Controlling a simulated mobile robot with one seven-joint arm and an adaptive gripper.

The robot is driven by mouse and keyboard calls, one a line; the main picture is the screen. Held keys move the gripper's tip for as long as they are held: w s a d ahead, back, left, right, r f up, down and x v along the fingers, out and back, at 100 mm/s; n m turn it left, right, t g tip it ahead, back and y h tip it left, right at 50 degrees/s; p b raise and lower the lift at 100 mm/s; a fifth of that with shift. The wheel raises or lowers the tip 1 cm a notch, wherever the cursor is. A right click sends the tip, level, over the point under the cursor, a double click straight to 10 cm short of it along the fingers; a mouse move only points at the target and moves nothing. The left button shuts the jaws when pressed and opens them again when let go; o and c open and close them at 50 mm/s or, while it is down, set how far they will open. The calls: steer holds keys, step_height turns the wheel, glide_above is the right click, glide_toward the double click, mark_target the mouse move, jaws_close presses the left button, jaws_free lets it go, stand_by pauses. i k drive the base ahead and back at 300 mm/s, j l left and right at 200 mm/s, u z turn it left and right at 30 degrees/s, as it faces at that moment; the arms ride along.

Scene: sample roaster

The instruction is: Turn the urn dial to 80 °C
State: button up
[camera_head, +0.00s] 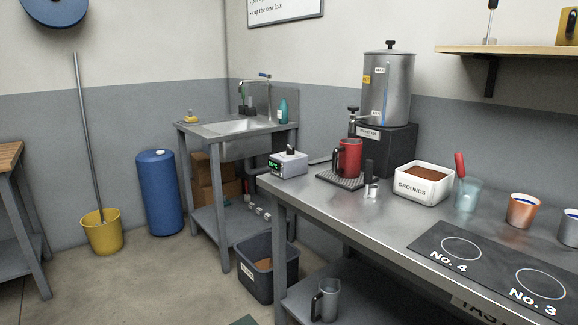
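The steel urn (398,92) stands upright on a black base (392,152) at the back of the steel bench. It has a black lid knob, a sight strip and a tap on its left. A small white box (293,167) with a lit green display (275,164) sits at the bench's left end. A black knob (290,151) stands on its top. The display shows a reading with what looks like °C, too small to read surely. I cannot tell the knob's setting. My gripper is not in view.
A red mug (349,155) stands on a drip tray (341,182) below the tap. A white grounds box (423,189), a clear glass (467,195) and a copper cup (522,211) stand right of it. The floor left of the bench has a grey bin (262,285).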

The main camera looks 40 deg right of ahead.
mark_target(290, 150)
steer(key=z, duration=0.75)
steer(key=i+j+z, duration=0.15)
steer(key=z, duration=0.25)
steer(key=i+j+z, duration=0.2)
steer(key=z, duration=0.15)
steer(key=i+j+z, duration=0.55)
steer(key=j, duration=0.15)
steer(key=i+j+z, duration=0.15)
steer(key=j, duration=0.2)
steer(key=j+z, duration=0.15)
steer(key=j, duration=0.2)
steer(key=i, duration=0.05)
